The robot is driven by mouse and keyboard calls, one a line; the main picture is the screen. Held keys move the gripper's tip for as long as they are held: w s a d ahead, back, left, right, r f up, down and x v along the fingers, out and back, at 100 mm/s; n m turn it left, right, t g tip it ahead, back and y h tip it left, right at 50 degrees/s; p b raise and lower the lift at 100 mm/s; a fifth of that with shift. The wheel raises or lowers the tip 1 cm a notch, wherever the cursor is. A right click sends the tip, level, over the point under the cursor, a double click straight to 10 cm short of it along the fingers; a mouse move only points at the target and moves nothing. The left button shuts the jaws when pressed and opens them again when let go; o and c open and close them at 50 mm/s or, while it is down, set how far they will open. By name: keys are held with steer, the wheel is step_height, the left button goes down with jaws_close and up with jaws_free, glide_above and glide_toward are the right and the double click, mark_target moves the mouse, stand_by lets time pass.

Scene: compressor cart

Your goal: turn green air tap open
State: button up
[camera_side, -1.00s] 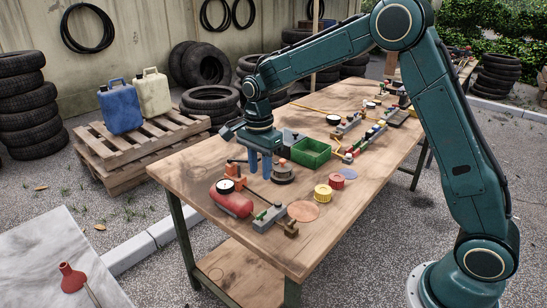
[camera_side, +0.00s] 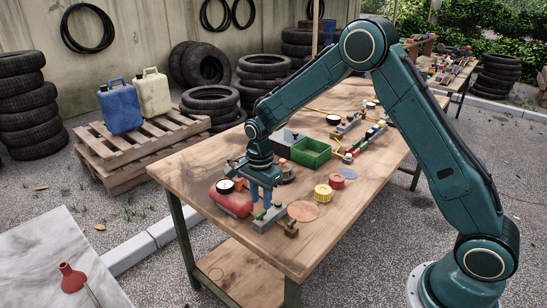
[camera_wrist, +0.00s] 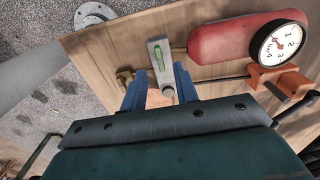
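The green air tap (camera_side: 262,214) sits on a grey block (camera_side: 271,219) near the table's front edge, beside a red tank (camera_side: 234,205). In the wrist view, its green handle (camera_wrist: 158,56) lies lengthwise along the light grey block, beyond my fingertips. My gripper (camera_side: 261,204) points down over the block. In the wrist view, my gripper (camera_wrist: 160,82) is open, with one blue finger on each side of the block's near end. A small grey knob shows between the fingers. I cannot tell whether the fingers touch the block.
A gauge (camera_wrist: 280,43) on the red tank and an orange clamp (camera_wrist: 281,82) are close on the right in the wrist view. A brass fitting (camera_side: 291,230), copper disc (camera_side: 303,211) and yellow cap (camera_side: 323,192) lie right of the block. The front right tabletop is bare.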

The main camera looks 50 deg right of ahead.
mark_target(261, 213)
steer(key=shift+f, duration=2)
jaws_close()
